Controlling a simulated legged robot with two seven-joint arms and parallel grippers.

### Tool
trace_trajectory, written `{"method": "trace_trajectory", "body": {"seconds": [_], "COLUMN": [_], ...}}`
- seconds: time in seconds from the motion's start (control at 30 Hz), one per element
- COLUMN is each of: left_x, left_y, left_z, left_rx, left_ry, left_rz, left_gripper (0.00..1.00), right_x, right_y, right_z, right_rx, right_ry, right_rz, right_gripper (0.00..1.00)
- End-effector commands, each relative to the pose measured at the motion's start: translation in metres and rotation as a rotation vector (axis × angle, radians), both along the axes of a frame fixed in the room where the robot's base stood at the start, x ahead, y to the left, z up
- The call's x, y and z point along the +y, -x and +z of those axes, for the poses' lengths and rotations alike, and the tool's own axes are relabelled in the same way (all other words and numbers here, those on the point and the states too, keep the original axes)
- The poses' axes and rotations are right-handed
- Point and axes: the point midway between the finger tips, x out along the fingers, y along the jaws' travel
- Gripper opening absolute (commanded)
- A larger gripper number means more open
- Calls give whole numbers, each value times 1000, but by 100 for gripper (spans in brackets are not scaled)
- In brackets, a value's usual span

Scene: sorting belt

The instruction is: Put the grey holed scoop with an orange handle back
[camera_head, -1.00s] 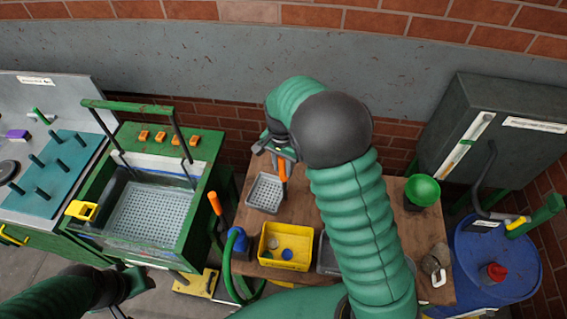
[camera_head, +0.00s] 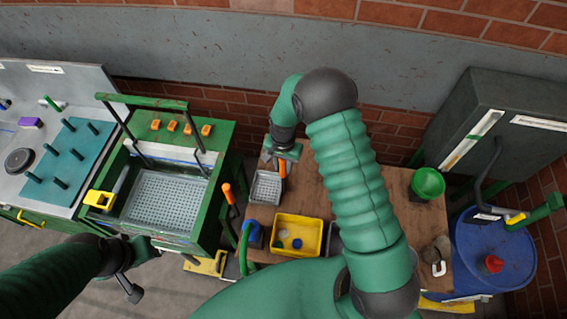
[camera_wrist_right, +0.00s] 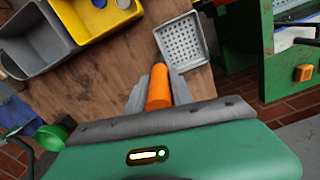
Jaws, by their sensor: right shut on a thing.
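The grey holed scoop (camera_head: 265,187) is at the left side of the wooden table in the head view, with its orange handle (camera_head: 283,169) pointing to the back. My right gripper (camera_head: 282,158) is at the handle. In the right wrist view the gripper (camera_wrist_right: 158,98) is shut on the orange handle (camera_wrist_right: 158,84), and the holed pan (camera_wrist_right: 182,42) sticks out beyond it, empty. I cannot tell whether the pan touches the table. My left gripper (camera_head: 138,268) is low at the left, in front of the green sink unit; its fingers are unclear.
A yellow bin (camera_head: 276,244) with small round items stands at the table's front, beside a grey bin (camera_wrist_right: 28,53). A green funnel (camera_head: 428,183) is at the right. A green unit with a perforated basin (camera_head: 165,200) stands left. The table (camera_head: 300,195) behind the yellow bin is bare.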

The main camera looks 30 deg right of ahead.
Motion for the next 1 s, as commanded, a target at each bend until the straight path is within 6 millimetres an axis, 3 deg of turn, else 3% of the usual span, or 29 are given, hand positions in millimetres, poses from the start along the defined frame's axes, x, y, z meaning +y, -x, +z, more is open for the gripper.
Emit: {"method": "trace_trajectory", "body": {"seconds": [0.1, 0.97, 1.0], "left_x": [0, 0, 0], "left_y": [0, 0, 0], "left_z": [-9, -15, -15], "left_rx": [0, -1, 0], "left_ry": [0, 0, 0], "left_rz": [0, 0, 0], "left_gripper": [36, 36, 36], "right_x": [0, 0, 0], "right_y": [0, 1, 1], "right_z": [-10, -20, -20], "right_rx": [-2, -3, -3], "right_ry": [-1, 0, 0], "right_rz": [0, 0, 0], "right_gripper": [0, 0, 28]}}
